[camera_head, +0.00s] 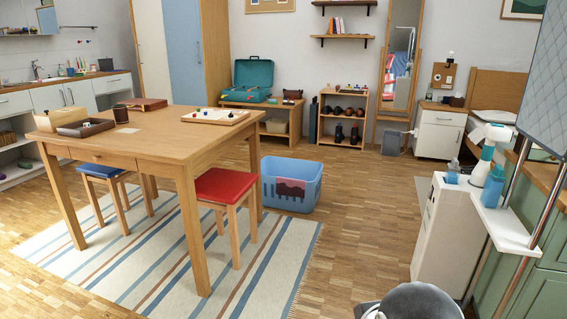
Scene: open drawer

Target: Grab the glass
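I cannot make out a clear drinking glass in the head view. A small dark cup (121,114) stands upright on the wooden table (160,142) at the left; I cannot tell whether it is glass. The table has a shut-looking drawer with a small knob (97,157) on its front. My gripper is not in view. A grey rounded part at the bottom edge looks like part of my own arm.
A red stool (223,185), a blue stool (100,171) and a blue basket (291,185) stand around the table. A white cabinet (436,235) and metal poles crowd the right. The parquet floor (365,215) in the middle is clear.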

